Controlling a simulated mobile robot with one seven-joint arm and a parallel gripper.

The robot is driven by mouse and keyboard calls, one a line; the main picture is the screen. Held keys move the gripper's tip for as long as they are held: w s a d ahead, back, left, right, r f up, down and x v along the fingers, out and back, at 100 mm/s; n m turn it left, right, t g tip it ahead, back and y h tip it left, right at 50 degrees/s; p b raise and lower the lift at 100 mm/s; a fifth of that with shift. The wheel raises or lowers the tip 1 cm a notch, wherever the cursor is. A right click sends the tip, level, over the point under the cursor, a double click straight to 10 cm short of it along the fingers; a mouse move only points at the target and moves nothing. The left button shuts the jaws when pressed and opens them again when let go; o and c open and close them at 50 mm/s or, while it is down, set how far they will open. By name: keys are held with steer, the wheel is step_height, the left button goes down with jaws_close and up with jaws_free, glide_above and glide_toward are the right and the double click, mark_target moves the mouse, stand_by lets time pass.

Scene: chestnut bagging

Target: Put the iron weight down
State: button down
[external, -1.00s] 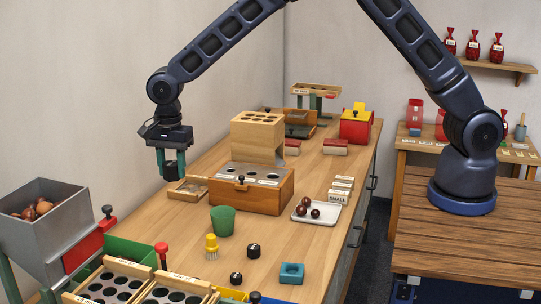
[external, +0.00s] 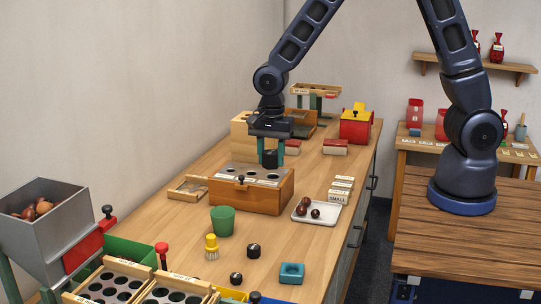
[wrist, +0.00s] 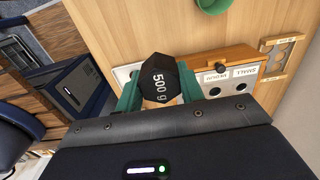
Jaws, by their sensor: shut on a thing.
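The iron weight (wrist: 160,78) is a black, many-sided piece marked "500 g" in the wrist view. My gripper (external: 270,158) is shut on it, with a green finger on each side. In the external view the dark weight (external: 270,160) hangs between the fingers, over or just behind the right part of the brown wooden box. The box (external: 245,202) has a row of dark holes on top and a small black knob in front. In the wrist view this box (wrist: 232,63) carries labels reading "SMALL" and "MEDIUM". The weight's underside is hidden.
A pale wooden block (external: 240,128) stands behind the box, partly hidden by my gripper. A white tray (external: 330,218) with several chestnuts sits to the right. A green cup (external: 222,221) stands in front. A shallow wooden frame (external: 187,188) lies left. Bare tabletop shows around the cup.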

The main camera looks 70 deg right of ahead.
mark_target(271, 230)
step_height(271, 230, down, 19)
steer(key=shift+f, duration=0.1)
stand_by(0.8)
steer(key=shift+f, duration=0.1)
steer(key=c, duration=0.9)
jaws_free()
